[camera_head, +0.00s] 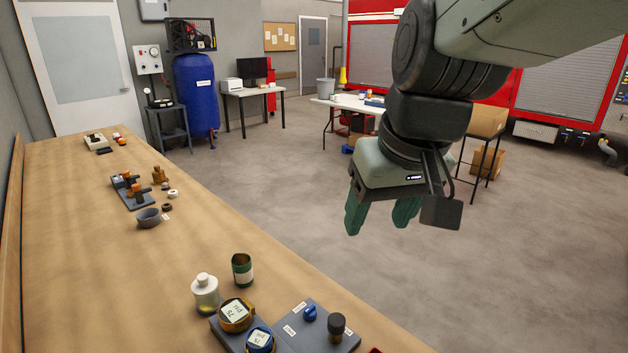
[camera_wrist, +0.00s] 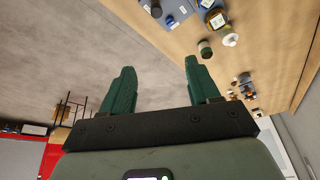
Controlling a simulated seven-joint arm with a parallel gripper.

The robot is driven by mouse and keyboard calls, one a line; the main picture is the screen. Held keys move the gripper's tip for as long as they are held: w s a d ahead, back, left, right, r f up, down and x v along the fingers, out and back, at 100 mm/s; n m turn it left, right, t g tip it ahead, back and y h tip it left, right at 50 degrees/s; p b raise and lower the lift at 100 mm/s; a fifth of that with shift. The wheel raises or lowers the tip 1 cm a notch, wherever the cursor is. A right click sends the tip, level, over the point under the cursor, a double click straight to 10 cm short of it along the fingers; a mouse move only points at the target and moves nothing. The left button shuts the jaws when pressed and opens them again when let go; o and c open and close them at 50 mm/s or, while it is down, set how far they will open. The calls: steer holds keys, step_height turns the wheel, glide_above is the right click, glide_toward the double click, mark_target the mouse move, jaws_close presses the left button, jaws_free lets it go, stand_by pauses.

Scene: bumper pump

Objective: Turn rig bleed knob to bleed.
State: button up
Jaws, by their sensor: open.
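The grey rig plate (camera_head: 294,340) lies on the near end of the wooden bench. A small blue knob (camera_head: 310,313) stands on it between small white labels (camera_head: 290,330), too small to read. A black-topped upright knob (camera_head: 337,325) is to its right. A brass-rimmed gauge (camera_head: 236,314) and a blue-rimmed gauge (camera_head: 260,340) are at the left. My gripper (camera_head: 380,215) is open and empty, above and beyond the rig in the picture, over the floor side. In the wrist view, the rig (camera_wrist: 182,10) shows at the top, beyond the open fingers (camera_wrist: 159,70).
A bottle of pale liquid (camera_head: 205,294) and a green can (camera_head: 242,270) stand just behind the gauges. Farther along the bench (camera_head: 90,260) are a grey bowl (camera_head: 148,218) and a small fixture (camera_head: 133,192). The bench's middle is clear. Open floor lies right of it.

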steer(key=w+a+f+n+g, duration=0.25)
steer(key=w+a+f, duration=0.25)
steer(key=w+f, duration=0.6)
steer(key=n+g+h, duration=0.1)
steer(key=n, duration=0.3)
glide_toward(310, 308)
step_height(310, 308, down, 10)
steer(key=shift+w+a+r, duration=0.1)
steer(key=shift+w+r, duration=0.05)
steer(key=c, duration=1)
steer(key=shift+m, duration=0.25)
steer(key=shift+c, duration=0.2)
